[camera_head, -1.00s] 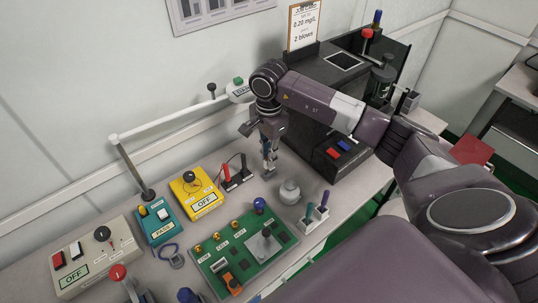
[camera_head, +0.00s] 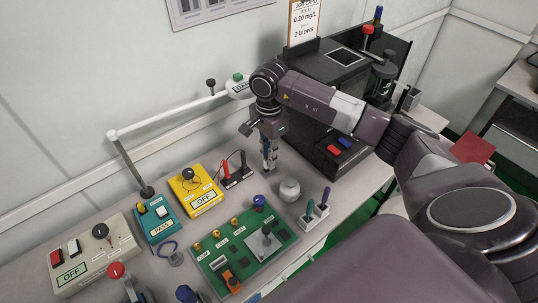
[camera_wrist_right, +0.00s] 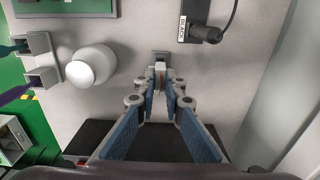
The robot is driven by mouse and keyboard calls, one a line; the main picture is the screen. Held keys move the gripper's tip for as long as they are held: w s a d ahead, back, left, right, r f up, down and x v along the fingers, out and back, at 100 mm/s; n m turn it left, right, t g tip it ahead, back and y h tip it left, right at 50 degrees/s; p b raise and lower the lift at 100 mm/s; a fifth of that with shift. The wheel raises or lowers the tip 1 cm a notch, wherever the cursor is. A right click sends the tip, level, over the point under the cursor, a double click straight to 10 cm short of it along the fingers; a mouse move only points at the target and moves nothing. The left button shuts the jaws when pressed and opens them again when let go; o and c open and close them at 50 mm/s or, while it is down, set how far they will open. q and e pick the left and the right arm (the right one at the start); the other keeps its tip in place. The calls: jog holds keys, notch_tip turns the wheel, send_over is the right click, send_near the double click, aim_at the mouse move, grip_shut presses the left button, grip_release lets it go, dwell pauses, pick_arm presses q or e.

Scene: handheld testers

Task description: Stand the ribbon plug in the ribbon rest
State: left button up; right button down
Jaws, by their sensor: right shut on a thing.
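My right gripper (camera_head: 268,165) points down over the bench, between the probe stand and a round white jar. In the right wrist view its blue-padded fingers (camera_wrist_right: 160,82) come together at the tips. They are shut on a small brownish and pale piece (camera_wrist_right: 160,69), which looks like the ribbon plug. Just beyond the tips is a small dark grey block (camera_wrist_right: 161,56), which may be the ribbon rest. I cannot tell whether the held piece touches or stands in it, as the fingers overlap them. My left gripper is not in view.
The white jar (camera_head: 289,190) stands close to the right gripper. The stand with red and black probes (camera_head: 236,178) is on the other side. A green circuit board (camera_head: 243,248), a yellow box (camera_head: 196,192) and a pen holder (camera_head: 314,216) are nearby. A black machine (camera_head: 338,150) stands behind.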

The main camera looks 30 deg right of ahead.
jog(key=shift+f+b, duration=0.5)
jog(key=shift+f, duration=0.15)
jog(key=c, duration=2)
grip_release()
jog(key=shift+o, duration=0.2)
